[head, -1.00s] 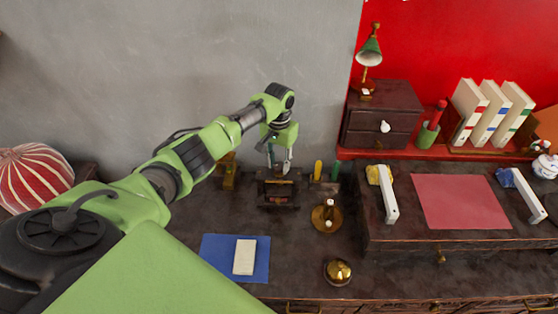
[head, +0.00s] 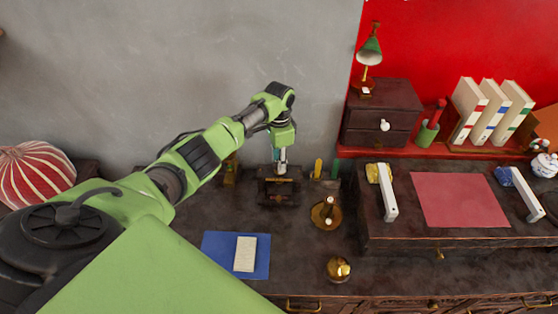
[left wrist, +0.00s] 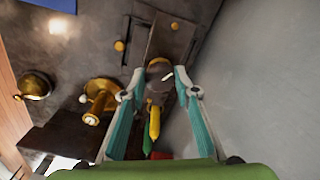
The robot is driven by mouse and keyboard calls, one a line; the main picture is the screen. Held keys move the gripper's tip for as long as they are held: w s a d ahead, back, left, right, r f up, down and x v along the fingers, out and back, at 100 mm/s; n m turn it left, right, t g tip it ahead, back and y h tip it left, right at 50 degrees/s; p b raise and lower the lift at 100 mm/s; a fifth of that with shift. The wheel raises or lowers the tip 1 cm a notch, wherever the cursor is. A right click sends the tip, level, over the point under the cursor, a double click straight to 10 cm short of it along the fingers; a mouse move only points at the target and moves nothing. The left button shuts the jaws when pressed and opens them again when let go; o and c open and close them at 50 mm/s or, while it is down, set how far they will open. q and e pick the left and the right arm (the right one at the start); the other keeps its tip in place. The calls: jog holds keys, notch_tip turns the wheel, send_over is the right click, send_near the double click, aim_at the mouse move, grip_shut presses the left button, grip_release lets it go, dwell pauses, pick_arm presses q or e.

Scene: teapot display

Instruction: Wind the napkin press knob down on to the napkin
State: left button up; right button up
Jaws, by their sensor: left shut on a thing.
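The napkin press (head: 265,198) is a dark, low frame standing on the desk near the wall. My left gripper (head: 280,166) points down over it from above. In the left wrist view my left gripper (left wrist: 160,74) has its two teal fingers on either side of the dark rounded press knob (left wrist: 158,66), shut on it. The fingers hide the knob in the head view. The napkin cannot be made out; the press and gripper cover that spot. My right gripper is in neither view.
A brass candlestick (head: 327,213) and a yellow marker (head: 318,168) stand close to the right of the press. A brass bell (head: 338,270) and a blue mat (head: 215,250) with a white pad (head: 245,254) lie in front. A raised writing desk (head: 400,238) stands to the right.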

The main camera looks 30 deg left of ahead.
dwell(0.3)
pick_arm(q)
jog(key=o, duration=1.1)
notch_tip(320, 180, up, 12)
dwell(0.5)
